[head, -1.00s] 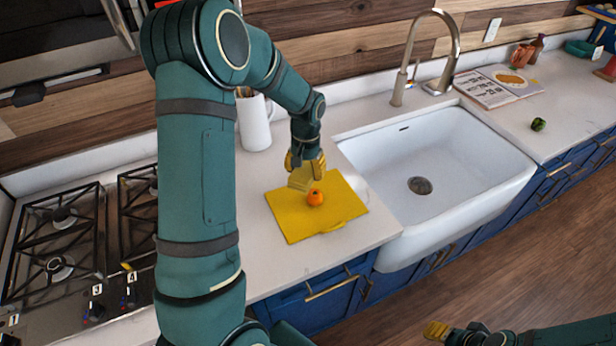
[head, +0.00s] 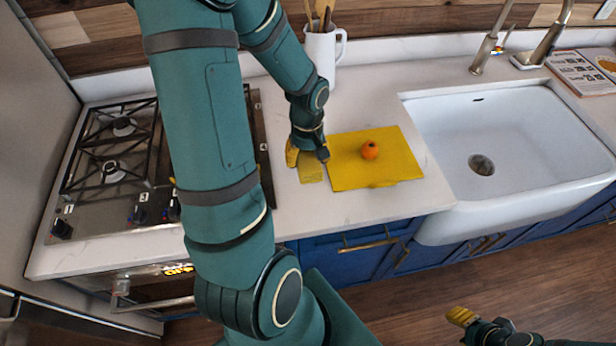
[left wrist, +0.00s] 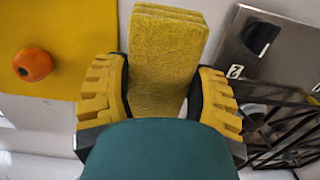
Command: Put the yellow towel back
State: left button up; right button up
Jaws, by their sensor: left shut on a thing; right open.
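The yellow towel (head: 311,168) is a folded, flat yellow pad. My left gripper (head: 307,154) is shut on it, and it hangs at or just above the bare counter between the stove and a yellow board. I cannot tell whether it touches the counter. In the left wrist view the towel (left wrist: 168,55) sticks out between the two yellow fingers of my left gripper (left wrist: 160,98). My right gripper (head: 462,316) is open and empty, low at the right over the floor, far from the towel.
The yellow board (head: 347,172) lies just right of the towel with an orange fruit (head: 369,150) on it. The gas stove (head: 110,180) is to the left, the white sink (head: 450,200) to the right. A white pitcher (head: 321,55) with utensils stands behind. Counter (head: 340,205) in front is clear.

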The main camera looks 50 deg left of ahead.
aim_at(308, 156)
pick_arm(q)
jog(key=shift+w+f+b, duration=0.1)
jog(key=shift+f+b, duration=0.25)
jog(key=shift+f, duration=3.15)
jog(key=shift+f, duration=0.2)
jog(key=o, duration=1.2)
jog(key=shift+r, duration=0.1)
jog(key=shift+r, duration=0.15)
jog(key=r, duration=0.4)
jog(key=r+p, duration=0.1)
jog(key=r, duration=0.7)
jog(key=shift+w+a+p, duration=0.15)
jog(key=shift+a+p, duration=0.1)
jog(key=shift+p, duration=0.05)
